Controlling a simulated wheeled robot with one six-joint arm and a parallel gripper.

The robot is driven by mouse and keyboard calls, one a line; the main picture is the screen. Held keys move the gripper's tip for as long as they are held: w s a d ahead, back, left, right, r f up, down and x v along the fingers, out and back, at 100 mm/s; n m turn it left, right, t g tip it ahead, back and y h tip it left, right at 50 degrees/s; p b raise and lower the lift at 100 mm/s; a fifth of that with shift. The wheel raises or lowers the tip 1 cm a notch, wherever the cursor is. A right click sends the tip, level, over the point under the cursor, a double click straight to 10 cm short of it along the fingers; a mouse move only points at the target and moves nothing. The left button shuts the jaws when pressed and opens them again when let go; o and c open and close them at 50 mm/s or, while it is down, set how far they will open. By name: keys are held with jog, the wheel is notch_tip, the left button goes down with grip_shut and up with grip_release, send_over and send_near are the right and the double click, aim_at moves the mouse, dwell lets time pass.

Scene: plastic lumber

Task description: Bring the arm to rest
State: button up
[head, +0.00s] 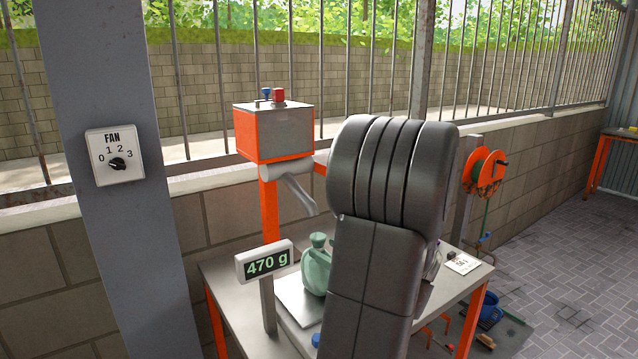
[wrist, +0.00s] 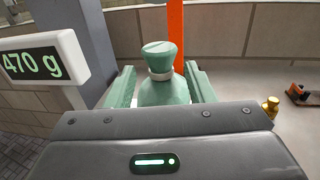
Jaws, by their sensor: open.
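My arm stands large and dark grey in the middle of the head view, and it hides my gripper there. In the wrist view my gripper (wrist: 160,82) is open, with one green finger on each side of a pale green, sack-like object with a tied neck (wrist: 162,90). I cannot tell whether the fingers touch it. In the head view the green object (head: 316,268) stands upright on a light flat plate (head: 291,295). The scale display (head: 265,262) beside it reads 470 g; it also shows at the left of the wrist view (wrist: 40,62).
An orange box on a post (head: 274,132), with a grey lever, stands behind the table (head: 225,277). A grey pillar with a fan dial (head: 117,163) is at the left.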

aim_at(322, 247)
jog(key=x, duration=0.3)
jog(key=shift+w+a, duration=0.25)
jog(key=shift+w+a+f, duration=0.1)
jog(key=shift+f, duration=0.2)
jog(key=shift+r, duration=0.3)
